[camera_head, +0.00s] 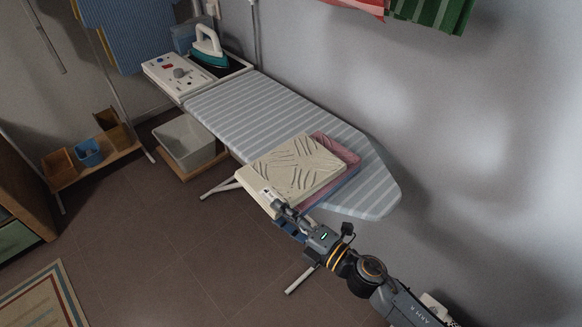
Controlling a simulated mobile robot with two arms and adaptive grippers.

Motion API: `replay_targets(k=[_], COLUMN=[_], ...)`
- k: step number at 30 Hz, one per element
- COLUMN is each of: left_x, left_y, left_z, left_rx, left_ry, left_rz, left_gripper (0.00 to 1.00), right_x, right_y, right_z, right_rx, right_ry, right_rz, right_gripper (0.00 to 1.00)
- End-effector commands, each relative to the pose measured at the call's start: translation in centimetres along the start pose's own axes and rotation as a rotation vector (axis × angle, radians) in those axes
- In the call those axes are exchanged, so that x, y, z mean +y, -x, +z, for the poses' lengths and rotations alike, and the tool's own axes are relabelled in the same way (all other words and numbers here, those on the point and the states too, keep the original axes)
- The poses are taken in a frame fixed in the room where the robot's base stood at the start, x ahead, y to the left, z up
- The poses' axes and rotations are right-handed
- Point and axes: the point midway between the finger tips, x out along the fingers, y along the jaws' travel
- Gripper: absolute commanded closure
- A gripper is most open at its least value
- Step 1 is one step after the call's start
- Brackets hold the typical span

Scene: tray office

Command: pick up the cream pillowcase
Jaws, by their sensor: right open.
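The cream pillowcase (297,165) lies folded flat, with a wrinkled relief on its top, on the striped ironing board (240,112) towards its pointed end. A pink folded cloth (343,153) shows beneath it at its right side, with some blue below. My right gripper (272,198) is open at the pillowcase's near corner, its arm reaching in from the bottom right. I cannot tell whether its fingers touch the cloth. My left gripper is out of view.
An iron (209,47) stands at the board's far end beside a white control panel (176,74). A grey bin (186,143) stands below. Small boxes sit on a wooden shelf (97,165) at left. The wall closes off the right. The floor in front is clear.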

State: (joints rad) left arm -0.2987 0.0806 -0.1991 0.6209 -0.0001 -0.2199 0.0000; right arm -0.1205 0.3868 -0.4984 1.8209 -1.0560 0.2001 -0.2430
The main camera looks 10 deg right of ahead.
Motion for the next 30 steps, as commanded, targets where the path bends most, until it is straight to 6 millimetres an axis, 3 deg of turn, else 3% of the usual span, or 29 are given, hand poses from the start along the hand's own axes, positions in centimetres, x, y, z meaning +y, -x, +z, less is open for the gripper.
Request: replay_targets(k=[12, 20, 23, 28, 30], left_x=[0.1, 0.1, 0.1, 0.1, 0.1], left_y=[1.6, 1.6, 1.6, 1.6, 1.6], left_z=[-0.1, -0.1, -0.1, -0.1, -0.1], left_rx=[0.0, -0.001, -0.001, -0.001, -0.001], left_ry=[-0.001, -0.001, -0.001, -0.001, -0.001], left_rz=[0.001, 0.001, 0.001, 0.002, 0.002], left_gripper=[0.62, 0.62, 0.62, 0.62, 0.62], right_x=[0.3, 0.1, 0.1, 0.1, 0.1], right_y=[-5.0, -5.3, -5.3, -5.3, -5.3], right_z=[0.4, 0.4, 0.4, 0.4, 0.4], right_rx=[0.0, 0.001, 0.001, 0.0, 0.0], right_ry=[0.0, 0.002, 0.002, 0.002, 0.002], right_rz=[0.001, 0.0, 0.0, 0.0, 0.0], right_gripper=[0.51, 0.51, 0.65, 1.0, 1.0])
